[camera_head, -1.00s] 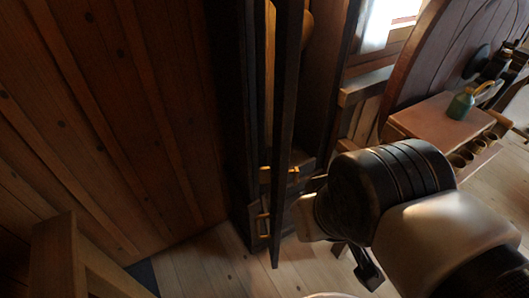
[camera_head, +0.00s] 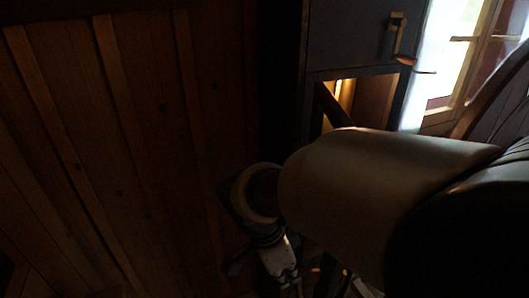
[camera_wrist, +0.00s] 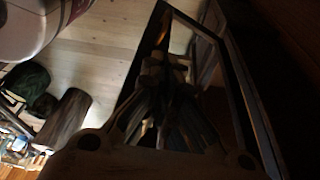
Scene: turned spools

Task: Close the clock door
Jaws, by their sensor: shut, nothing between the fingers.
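The tall dark clock case (camera_head: 352,40) stands right of centre in the head view. Below its upper panel is a warmly lit opening (camera_head: 372,92). A dark slanting bar, apparently the open door's frame (camera_head: 329,105), crosses the left of that opening; my arm hides what is lower. In the dim wrist view a long dark frame, apparently the door (camera_wrist: 222,60), stands out from the case over the floor. My gripper (camera_wrist: 165,72) is shut and empty, in front of or beside this frame; I cannot tell whether it touches.
A plank wall (camera_head: 130,130) fills the left. A gold handle (camera_head: 397,33) is on the upper panel, and a bright window (camera_head: 460,60) is at the right. The wrist view shows open wooden floor (camera_wrist: 105,65) at upper left, with dark round objects (camera_wrist: 30,85) and small clutter beyond.

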